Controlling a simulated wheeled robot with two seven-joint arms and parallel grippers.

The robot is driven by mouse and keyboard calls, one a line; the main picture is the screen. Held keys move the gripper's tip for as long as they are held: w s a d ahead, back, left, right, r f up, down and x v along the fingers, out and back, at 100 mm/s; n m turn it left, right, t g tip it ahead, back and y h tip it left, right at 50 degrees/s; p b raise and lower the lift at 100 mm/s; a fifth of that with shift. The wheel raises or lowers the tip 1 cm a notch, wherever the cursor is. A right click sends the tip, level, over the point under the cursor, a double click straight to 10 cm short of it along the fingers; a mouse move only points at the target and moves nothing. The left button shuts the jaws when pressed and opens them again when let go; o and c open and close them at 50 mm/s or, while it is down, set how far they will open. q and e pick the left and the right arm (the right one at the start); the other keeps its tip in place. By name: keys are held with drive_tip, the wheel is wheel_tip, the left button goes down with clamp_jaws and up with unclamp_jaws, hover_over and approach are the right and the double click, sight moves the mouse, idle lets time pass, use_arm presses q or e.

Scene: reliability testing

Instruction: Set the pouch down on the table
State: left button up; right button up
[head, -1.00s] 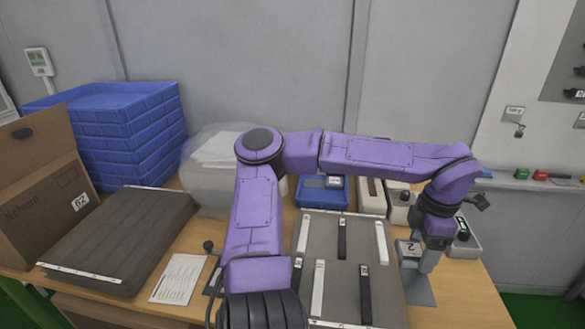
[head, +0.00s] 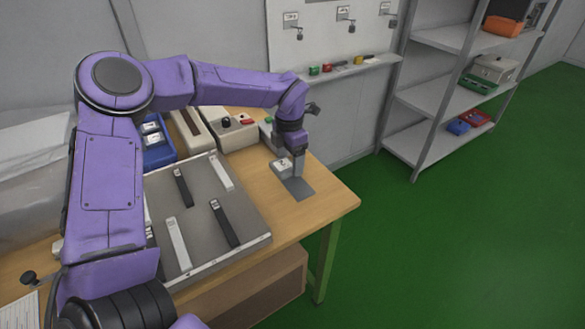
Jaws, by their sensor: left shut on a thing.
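My left arm comes in from the left and reaches over the tray to the right part of the table (head: 325,198). Its gripper (head: 298,172) points down there and is shut on a small flat grey pouch (head: 301,189). The pouch shows just below the fingers, near the table's right end. I cannot tell whether it touches the tabletop or hangs slightly above it. The fingertips are small and partly hidden in this view. My right gripper is not in view.
A grey tray (head: 262,239) with several black and white strips lies left of the pouch. A white block marked 2 (head: 281,167) is close beside the gripper. A shelf rack (head: 425,104) stands at right, beyond green floor.

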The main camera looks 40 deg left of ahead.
use_arm(q)
drive_tip(key=shift+w+d+f, duration=0.1)
drive_tip(key=shift+w+f, duration=0.5)
drive_tip(key=shift+f, duration=0.15)
drive_tip(key=shift+w+f, duration=0.1)
drive_tip(key=shift+f, duration=1.55)
drive_tip(key=o, duration=1)
drive_tip(key=shift+f, duration=0.15)
drive_tip(key=shift+o, duration=0.2)
wheel_tip(320, 180, up, 12)
drive_tip(key=shift+r, duration=0.25)
